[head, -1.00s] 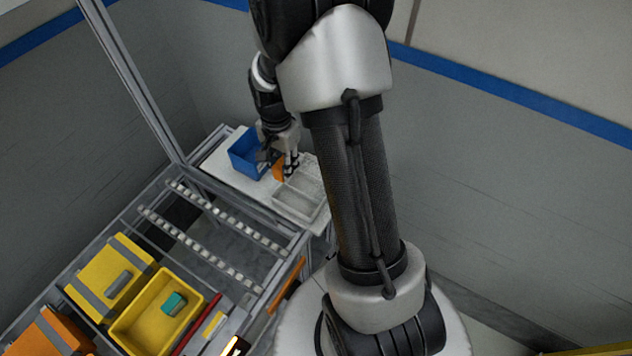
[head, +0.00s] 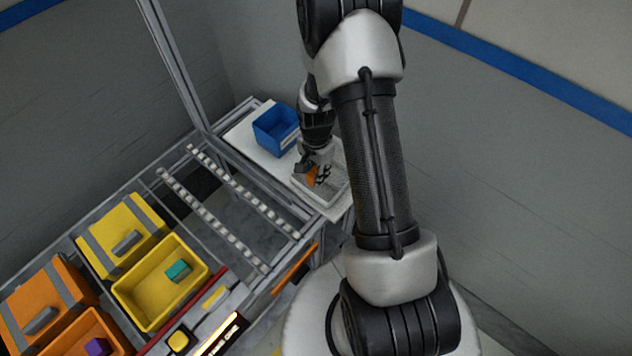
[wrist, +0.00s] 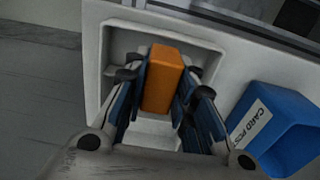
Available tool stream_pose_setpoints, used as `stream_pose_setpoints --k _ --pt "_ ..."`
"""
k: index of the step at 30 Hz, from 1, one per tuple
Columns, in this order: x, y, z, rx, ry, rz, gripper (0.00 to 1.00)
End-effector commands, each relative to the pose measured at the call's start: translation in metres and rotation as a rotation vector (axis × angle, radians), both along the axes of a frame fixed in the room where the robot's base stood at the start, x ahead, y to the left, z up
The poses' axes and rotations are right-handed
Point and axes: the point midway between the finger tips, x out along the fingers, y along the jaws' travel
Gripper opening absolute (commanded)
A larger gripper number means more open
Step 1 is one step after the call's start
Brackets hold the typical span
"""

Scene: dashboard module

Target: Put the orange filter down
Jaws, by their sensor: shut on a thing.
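The orange filter (wrist: 162,80) is a block held between the fingers of my gripper (wrist: 161,92), which is shut on it. In the wrist view it shows over the white tray (wrist: 120,38), inside the outline of its rim. In the head view the filter (head: 312,178) shows as a small orange patch beside my gripper (head: 318,172), over the tray (head: 346,186). My gripper and arm hide part of the tray. I cannot tell whether the filter touches the tray floor.
A blue bin (head: 274,128) stands beside the tray on the white shelf (head: 240,140); its label shows in the wrist view (wrist: 249,122). Yellow bins (head: 160,282) and orange bins (head: 48,290) stand at the lower left. Roller rails (head: 215,225) lie between.

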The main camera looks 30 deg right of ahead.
Motion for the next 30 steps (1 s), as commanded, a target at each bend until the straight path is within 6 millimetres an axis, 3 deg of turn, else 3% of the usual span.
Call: stream_pose_setpoints --k 10,22,23,30 --pt "-0.001 0.000 -0.043 0.000 0.002 0.000 0.04" --pt "0.000 0.000 -0.048 0.000 0.000 0.000 0.04" --pt "0.000 0.000 -0.047 0.000 0.000 0.000 0.26" --pt "0.000 0.000 -0.046 0.000 0.000 0.000 0.42"
